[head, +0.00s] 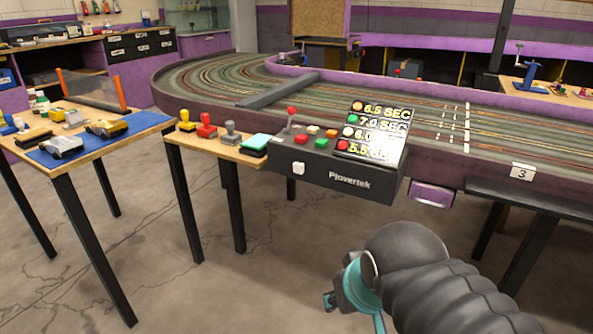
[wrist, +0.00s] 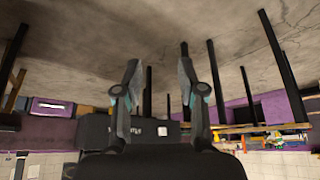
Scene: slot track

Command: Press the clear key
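The black Plovertek console (head: 350,183) stands at the track's near edge, with a display of times on top. Red (head: 301,140), green (head: 321,143), orange (head: 332,133) and pale (head: 313,129) keys sit on its top. A white key (head: 299,168) is on its front face. No label marking the clear key is readable. The wrist view shows the console upside down behind my gripper, with the white key (wrist: 162,131) between the fingers. My gripper (wrist: 159,70) has its fingers spread apart and empty. In the head view it (head: 338,298) is below and in front of the console, touching nothing.
A red-knobbed lever (head: 291,112) rises behind the keys. Left of the console, yellow, red and grey stamps (head: 207,126) and a teal pad (head: 255,143) stand on a side table. A purple drawer (head: 433,194) hangs under the track. The floor in front is clear.

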